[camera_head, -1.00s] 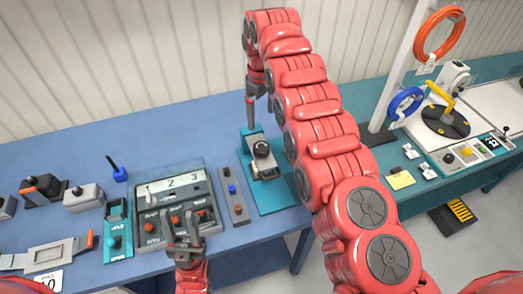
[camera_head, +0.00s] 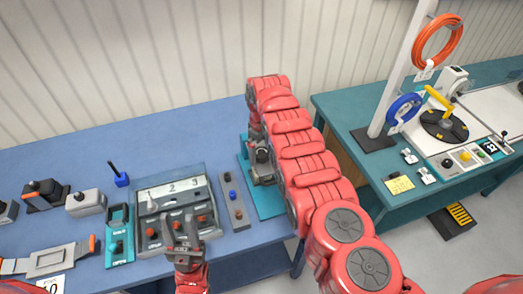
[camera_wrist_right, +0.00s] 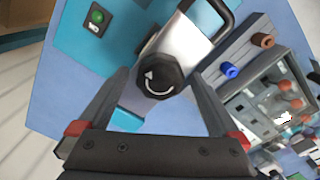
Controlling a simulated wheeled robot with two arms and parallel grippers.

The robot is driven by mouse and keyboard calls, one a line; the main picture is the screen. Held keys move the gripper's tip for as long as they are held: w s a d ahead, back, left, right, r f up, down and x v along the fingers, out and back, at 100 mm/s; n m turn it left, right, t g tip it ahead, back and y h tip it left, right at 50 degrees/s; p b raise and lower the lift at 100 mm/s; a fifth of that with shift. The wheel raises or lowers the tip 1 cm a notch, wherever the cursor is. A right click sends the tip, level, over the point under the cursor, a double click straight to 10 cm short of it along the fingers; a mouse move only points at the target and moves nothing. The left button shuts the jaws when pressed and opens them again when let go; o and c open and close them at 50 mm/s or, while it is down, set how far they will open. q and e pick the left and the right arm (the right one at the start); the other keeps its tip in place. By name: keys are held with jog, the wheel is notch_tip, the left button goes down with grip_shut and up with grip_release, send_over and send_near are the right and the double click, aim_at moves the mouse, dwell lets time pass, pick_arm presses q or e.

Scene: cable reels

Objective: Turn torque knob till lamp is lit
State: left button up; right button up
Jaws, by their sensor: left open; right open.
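The black torque knob (camera_wrist_right: 160,77) with a white curved arrow sits on a silver device in the right wrist view. In the head view the knob (camera_head: 262,155) is partly hidden by my right arm. My right gripper (camera_wrist_right: 161,84) is open, its two fingers on either side of the knob with gaps showing; contact is not visible. A small round green lamp (camera_wrist_right: 98,16) above a "10" label is on the teal plate; I cannot tell whether it is lit. My left gripper (camera_head: 181,228) is open above the front of the numbered panel.
The numbered panel (camera_head: 150,195) and a grey strip with buttons (camera_head: 234,205) stand left of the teal plate (camera_head: 268,206). A second teal table (camera_head: 350,108) with an orange reel (camera_head: 438,40) and a blue reel (camera_head: 404,107) is at right.

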jog(key=c, duration=1.4)
jog(key=shift+m, duration=0.4)
jog(key=shift+f+m+b, duration=0.2)
jog(key=shift+m+b, duration=0.8)
jog(key=m+b, duration=0.6)
jog(key=b, duration=0.3)
jog(key=shift+m, duration=0.4)
jog(key=shift+r+m+b, duration=0.15)
jog(key=shift+m+b, duration=1)
jog(key=shift+m, duration=0.15)
